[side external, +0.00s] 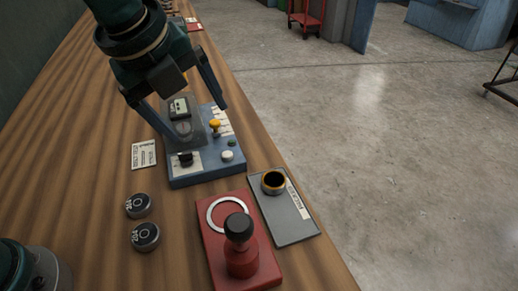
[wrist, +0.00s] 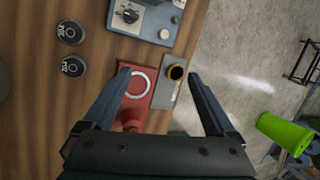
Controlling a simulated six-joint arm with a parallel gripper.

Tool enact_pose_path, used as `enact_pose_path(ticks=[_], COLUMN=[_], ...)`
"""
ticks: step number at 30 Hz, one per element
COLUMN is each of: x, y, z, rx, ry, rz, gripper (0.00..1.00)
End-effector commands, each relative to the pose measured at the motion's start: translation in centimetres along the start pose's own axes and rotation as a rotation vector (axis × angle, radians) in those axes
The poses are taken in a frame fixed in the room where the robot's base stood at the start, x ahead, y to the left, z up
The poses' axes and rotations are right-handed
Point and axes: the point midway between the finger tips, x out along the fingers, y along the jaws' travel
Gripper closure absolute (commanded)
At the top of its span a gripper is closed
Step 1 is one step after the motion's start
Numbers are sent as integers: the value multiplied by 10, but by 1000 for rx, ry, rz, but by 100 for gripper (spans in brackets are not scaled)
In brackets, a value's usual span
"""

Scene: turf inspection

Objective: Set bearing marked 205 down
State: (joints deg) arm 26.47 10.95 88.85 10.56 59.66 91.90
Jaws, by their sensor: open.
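Two dark round bearings with pale number markings lie flat on the wooden bench at the left, an upper one (side external: 138,205) and a lower one (side external: 145,236). Both also show in the wrist view, at its upper left, as one bearing (wrist: 69,32) and the other (wrist: 73,66). The last digits are too small to read surely, so I cannot tell which is 205. My gripper (side external: 194,118) is open above the blue instrument (side external: 205,160), one finger toward each side of it. In the wrist view no bearing shows between my fingers (wrist: 160,76).
A red fixture (side external: 215,251) with a white ring and a black knob stands in front of the instrument. A grey labelled plate (side external: 287,228) to its right bears a brass-rimmed black cup (side external: 273,182). A printed card (side external: 144,154) lies left. Bare bench extends left; its edge is close right.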

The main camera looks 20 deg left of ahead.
Motion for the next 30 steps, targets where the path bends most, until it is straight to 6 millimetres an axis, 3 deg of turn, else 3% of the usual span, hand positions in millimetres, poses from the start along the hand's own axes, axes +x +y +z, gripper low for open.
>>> enact_pose_path(ticks=[1,6,15,21,30], x=[-11,-34,-42,-36,-35], y=[15,67,151,174,176], z=[12,32,31,25,24], rx=[-177,-802,-1787,-2090,-2129], ry=[-4,-1,22,38,39], rz=[-10,-32,-89,-110,-110], gripper=[9,9,9,9,9])
